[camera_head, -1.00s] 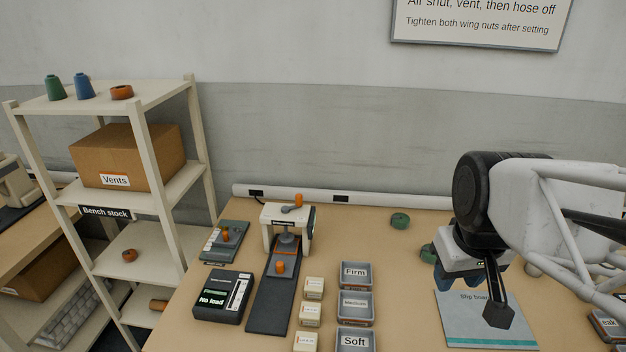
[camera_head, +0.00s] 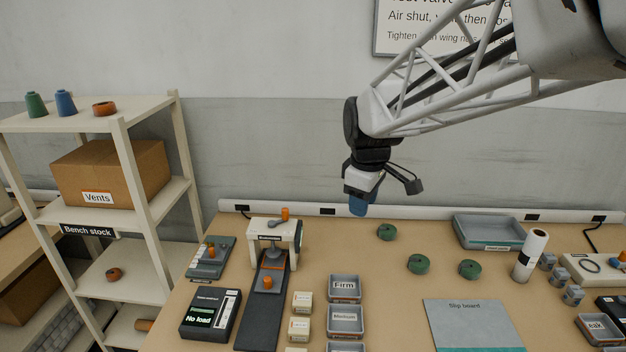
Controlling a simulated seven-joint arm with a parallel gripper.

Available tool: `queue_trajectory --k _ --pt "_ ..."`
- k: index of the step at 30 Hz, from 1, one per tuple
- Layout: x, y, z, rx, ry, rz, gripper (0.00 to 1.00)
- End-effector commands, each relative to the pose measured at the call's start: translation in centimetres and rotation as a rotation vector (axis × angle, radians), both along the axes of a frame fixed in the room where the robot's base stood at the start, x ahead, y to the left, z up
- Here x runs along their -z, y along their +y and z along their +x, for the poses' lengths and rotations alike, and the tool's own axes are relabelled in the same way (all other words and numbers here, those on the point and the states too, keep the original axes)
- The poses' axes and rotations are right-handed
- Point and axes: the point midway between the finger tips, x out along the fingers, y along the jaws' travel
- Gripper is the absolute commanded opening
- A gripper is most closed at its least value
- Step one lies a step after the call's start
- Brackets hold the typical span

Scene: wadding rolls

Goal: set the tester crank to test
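The tester (camera_head: 285,229) is a cream frame standing over a dark base strip (camera_head: 258,318) on the left half of the bench. A small crank with an orange knob (camera_head: 285,214) sits on its top. Another orange knob (camera_head: 267,282) stands on the strip in front. A black display box (camera_head: 210,313) reading "No load" lies left of the strip. My gripper (camera_head: 358,207) hangs in the air to the right of the tester and higher, with blue fingertips. It is apart from the crank. Whether its fingers are open is not clear from here.
A grey-green panel with an orange knob (camera_head: 211,256) lies left of the tester. Trays labelled Firm (camera_head: 344,300) and others, with cream blocks (camera_head: 303,301), stand to the right. Green rolls (camera_head: 418,264) and a slip board (camera_head: 470,335) lie farther right. Shelving (camera_head: 130,190) stands at the left.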

Motion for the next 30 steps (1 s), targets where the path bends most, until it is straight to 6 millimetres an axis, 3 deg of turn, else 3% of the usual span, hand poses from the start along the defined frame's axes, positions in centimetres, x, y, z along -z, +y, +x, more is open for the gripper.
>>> queue_trajectory --k 15,30 --pt "3.5 9.0 10.2 -0.465 0.044 -0.043 0.38" --pt "9.1 18.7 17.8 -0.898 0.081 -0.068 0.38"
